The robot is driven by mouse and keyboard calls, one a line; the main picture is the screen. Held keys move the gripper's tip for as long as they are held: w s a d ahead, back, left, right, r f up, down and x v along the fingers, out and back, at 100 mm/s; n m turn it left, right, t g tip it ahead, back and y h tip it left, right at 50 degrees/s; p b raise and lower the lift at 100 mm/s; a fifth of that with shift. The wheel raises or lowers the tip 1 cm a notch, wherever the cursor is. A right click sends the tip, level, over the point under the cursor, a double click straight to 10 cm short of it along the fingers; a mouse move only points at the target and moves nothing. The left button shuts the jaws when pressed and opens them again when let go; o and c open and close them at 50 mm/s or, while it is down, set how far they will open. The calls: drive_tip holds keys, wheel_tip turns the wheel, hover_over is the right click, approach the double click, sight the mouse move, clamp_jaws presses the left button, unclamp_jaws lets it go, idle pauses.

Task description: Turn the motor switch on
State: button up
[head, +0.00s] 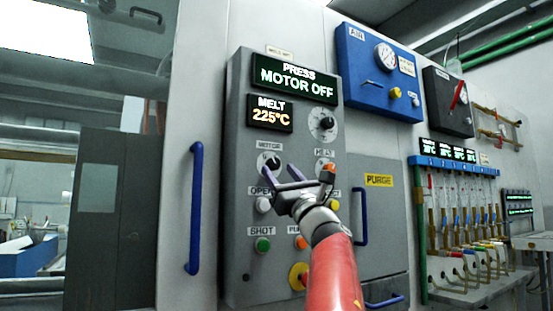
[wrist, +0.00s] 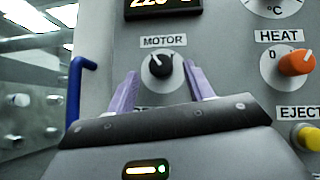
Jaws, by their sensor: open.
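The motor switch (head: 269,161) is a black rotary knob on a round white dial, under a MOTOR label on the grey press panel. In the wrist view the same motor switch (wrist: 161,66) shows between my two fingertips, its pointer close to upright. My gripper (head: 279,174) is open in front of the panel, its pale purple fingers either side of the knob in the wrist view. I cannot tell whether they touch it. The panel display (head: 296,84) reads PRESS MOTOR OFF.
The orange heat knob (wrist: 297,61) sits right of the motor switch, and a yellow eject button (wrist: 309,137) is below it. A green shot button (head: 263,245) is lower on the panel. A blue handle (head: 195,208) stands out at the left.

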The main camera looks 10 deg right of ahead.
sight(273, 164)
drive_tip(key=shift+p+x, duration=0.6)
drive_tip(key=shift+x, duration=0.7)
drive_tip(key=c, duration=1)
drive_tip(key=shift+o, duration=0.2)
